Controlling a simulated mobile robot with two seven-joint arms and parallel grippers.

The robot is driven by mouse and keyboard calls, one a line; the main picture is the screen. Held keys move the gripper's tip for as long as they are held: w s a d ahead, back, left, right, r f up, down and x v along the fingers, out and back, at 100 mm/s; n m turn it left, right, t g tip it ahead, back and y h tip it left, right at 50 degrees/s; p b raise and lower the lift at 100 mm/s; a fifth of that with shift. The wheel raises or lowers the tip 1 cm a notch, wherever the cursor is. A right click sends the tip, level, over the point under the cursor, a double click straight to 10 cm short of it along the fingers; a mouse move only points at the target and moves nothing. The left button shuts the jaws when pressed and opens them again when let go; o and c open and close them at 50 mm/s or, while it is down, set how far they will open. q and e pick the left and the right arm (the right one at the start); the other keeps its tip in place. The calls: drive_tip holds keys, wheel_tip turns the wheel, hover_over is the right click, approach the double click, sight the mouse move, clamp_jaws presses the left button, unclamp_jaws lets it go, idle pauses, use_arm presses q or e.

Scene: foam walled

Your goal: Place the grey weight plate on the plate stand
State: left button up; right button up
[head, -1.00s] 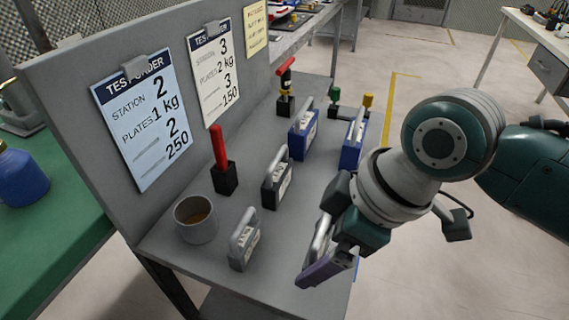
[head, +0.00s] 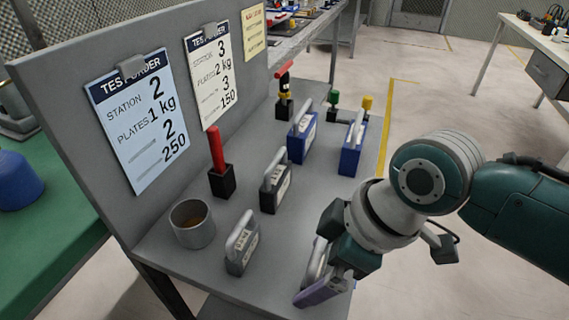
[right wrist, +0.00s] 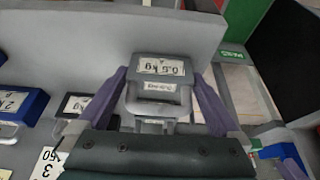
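The grey weight plate (head: 242,245), a small block with a loop handle, stands upright on the grey table near its front, right of the mug. In the right wrist view the plate (right wrist: 160,70) reads 0.5 kg upside down and appears between the fingers. My right gripper (head: 322,290), with purple fingers, is to the right of this plate with a gap between them in the head view. I cannot tell which thing is the plate stand. My left gripper is out of view.
A grey mug (head: 193,224) and a red-handled tool in a black block (head: 222,180) stand near the upright panel. A black-bodied plate (head: 275,190) and blue plates (head: 302,140) (head: 352,155) stand farther back. The panel (head: 70,130) bounds the table's left side.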

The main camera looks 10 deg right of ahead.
drive_tip(key=p+v, duration=0.4)
drive_tip(key=v, duration=0.7)
drive_tip(key=s+d+r+m+h, duration=0.1)
drive_tip(key=s+d+m, duration=0.1)
drive_tip(key=s+m, duration=0.2)
drive_tip(key=s+d+r+m+t+h, duration=0.1)
drive_tip(key=s+d+m+h, duration=0.1)
drive_tip(key=s+m, duration=0.3)
drive_tip(key=s, duration=0.4)
drive_tip(key=shift+d, duration=0.3)
drive_tip(key=shift+s+r, duration=0.15)
drive_tip(key=shift+s, duration=0.1)
